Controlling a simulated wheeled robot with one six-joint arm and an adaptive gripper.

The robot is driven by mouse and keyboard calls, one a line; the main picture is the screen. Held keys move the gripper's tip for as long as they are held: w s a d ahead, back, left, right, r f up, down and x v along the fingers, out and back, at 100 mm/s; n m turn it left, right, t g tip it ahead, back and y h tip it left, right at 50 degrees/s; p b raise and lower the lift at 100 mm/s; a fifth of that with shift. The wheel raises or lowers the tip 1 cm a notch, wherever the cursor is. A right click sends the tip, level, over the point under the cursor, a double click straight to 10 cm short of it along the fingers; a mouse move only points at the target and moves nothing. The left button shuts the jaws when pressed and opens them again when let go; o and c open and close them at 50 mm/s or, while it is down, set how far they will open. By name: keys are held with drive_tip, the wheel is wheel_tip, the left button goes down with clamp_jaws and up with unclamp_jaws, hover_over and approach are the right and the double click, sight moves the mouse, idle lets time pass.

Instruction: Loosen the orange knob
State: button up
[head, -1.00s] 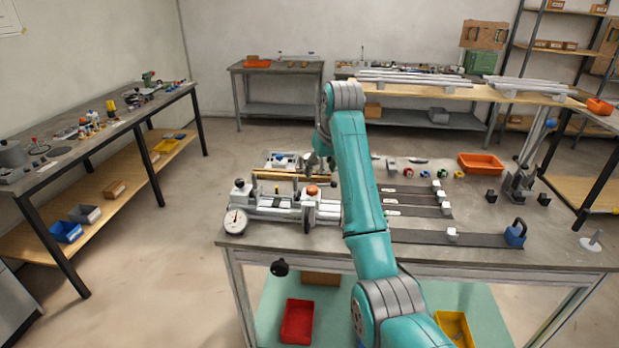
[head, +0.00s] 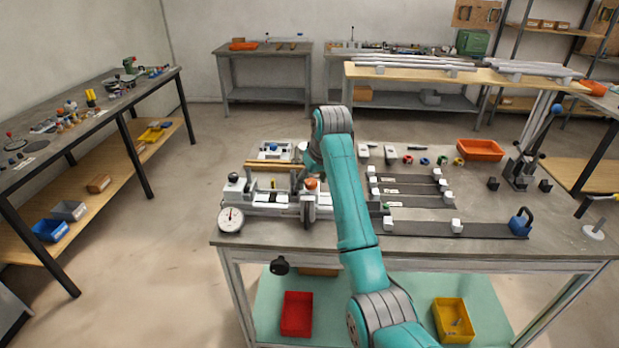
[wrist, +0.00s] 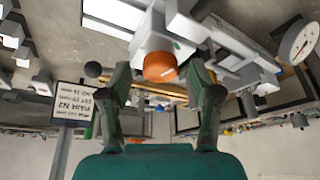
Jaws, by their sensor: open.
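The orange knob (head: 312,184) sits on top of the grey-white frame jig (head: 268,212) at the left of the workbench. In the wrist view the orange knob (wrist: 159,67) shows between the two fingers of my gripper (wrist: 161,78), on a light grey block. The fingers are spread, with room on both sides of the knob, and hold nothing. Whether they are level with the knob is hard to tell. In the head view my gripper is small and partly hidden by my teal arm, just above and behind the knob.
A dial gauge (head: 231,218) stands at the jig's front left. Golden-brown rods (head: 268,166) lie across the jig behind the knob. Dark flat strips with white blocks (head: 456,226) lie to the right. An orange tray (head: 480,150) sits at the back right.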

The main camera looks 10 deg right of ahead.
drive_tip(key=c, duration=1.1)
drive_tip(key=shift+c, duration=0.2)
drive_tip(key=shift+f+n, duration=0.1)
drive_tip(key=shift+n, duration=0.2)
drive_tip(key=n, duration=0.1)
drive_tip(key=n+y, duration=0.1)
drive_tip(key=n, duration=0.1)
drive_tip(key=shift+d+n+g+y, duration=0.2)
drive_tip(key=shift+n+g+y, duration=0.1)
drive_tip(key=n, duration=0.2)
drive_tip(key=n+g+y, duration=0.1)
drive_tip(key=n, duration=0.2)
drive_tip(key=shift+w+n+g, duration=0.2)
drive_tip(key=shift+n+g, duration=0.1)
drive_tip(key=n, duration=0.2)
drive_tip(key=n+g+y, duration=0.1)
drive_tip(key=n, duration=0.1)
drive_tip(key=shift+w+d+g, duration=0.1)
drive_tip(key=shift+w+g, duration=0.05)
drive_tip(key=shift+g, duration=0.15)
drive_tip(key=n+g, duration=0.1)
drive_tip(key=n, duration=0.1)
drive_tip(key=n+g, duration=0.1)
drive_tip(key=n, duration=0.2)
drive_tip(key=shift+w, duration=0.1)
drive_tip(key=shift+n+h, duration=0.3)
drive_tip(key=shift+n, duration=0.2)
